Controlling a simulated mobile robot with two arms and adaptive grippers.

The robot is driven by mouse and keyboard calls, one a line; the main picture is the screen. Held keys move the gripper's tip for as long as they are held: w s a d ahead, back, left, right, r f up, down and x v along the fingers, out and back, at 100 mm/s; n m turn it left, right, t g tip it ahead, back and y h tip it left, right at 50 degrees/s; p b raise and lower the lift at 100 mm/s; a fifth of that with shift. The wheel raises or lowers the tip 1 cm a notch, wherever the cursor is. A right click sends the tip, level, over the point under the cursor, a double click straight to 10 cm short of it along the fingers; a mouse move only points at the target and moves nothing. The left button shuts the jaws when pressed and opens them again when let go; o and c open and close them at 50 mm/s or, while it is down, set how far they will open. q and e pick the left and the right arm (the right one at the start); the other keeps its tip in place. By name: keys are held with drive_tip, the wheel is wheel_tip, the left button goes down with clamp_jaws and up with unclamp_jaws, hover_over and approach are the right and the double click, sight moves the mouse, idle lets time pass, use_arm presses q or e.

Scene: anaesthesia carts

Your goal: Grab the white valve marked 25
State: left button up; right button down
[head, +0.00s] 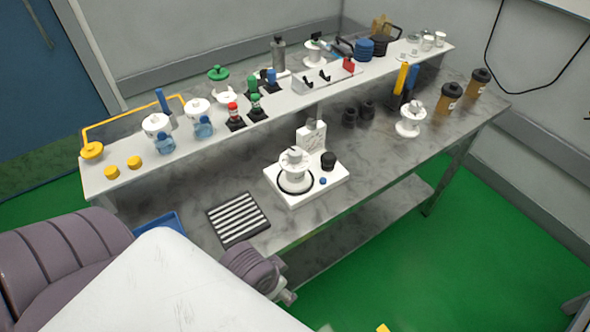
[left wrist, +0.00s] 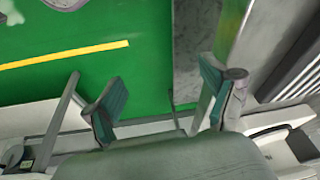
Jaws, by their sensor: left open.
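Several white valve-like pieces show in the head view, and no number 25 is readable on any. One white valve (head: 294,172) sits on a white square device on the bench. Another white valve (head: 411,119) stands on the bench to the right, and a white one (head: 314,47) is on the raised shelf at the back. My left gripper (left wrist: 162,98) is open and empty in the left wrist view, over the green floor and the bench edge. In the head view only part of it shows, at the bench's front edge, away from the valves. My right gripper is not seen.
The grey bench (head: 385,165) has a raised white shelf (head: 200,150) holding jars, small bottles and tools. A striped black-and-white mat (head: 238,219) lies near the front edge. Brown bottles (head: 449,97) stand at the right end. Bare bench lies between device and right valve.

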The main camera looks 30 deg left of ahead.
use_arm(q)
wheel_tip(320, 180, up, 4)
drive_tip(key=w+r+m+t, duration=0.1)
drive_tip(key=w+m, duration=0.1)
drive_tip(key=m, duration=0.2)
drive_tip(key=m+t+y, duration=0.6)
drive_tip(key=m+y, duration=0.1)
drive_tip(key=m, duration=1.5)
approach(295, 169)
wheel_tip(295, 169, down, 3)
drive_tip(key=shift+m, duration=0.4)
drive_tip(key=x, duration=0.8)
drive_tip(key=shift+a+r, duration=0.2)
drive_tip(key=p+x, duration=0.1)
drive_tip(key=x, duration=0.3)
drive_tip(key=shift+w+p, duration=0.3)
drive_tip(key=shift+w, duration=0.1)
drive_tip(key=shift+w+a+f, duration=0.15)
drive_tip(key=shift+w+f, duration=0.05)
drive_tip(key=shift+r, duration=0.1)
drive_tip(key=c, duration=1.4)
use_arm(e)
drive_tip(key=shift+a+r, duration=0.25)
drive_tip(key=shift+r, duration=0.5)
use_arm(q)
drive_tip(key=shift+o, duration=0.2)
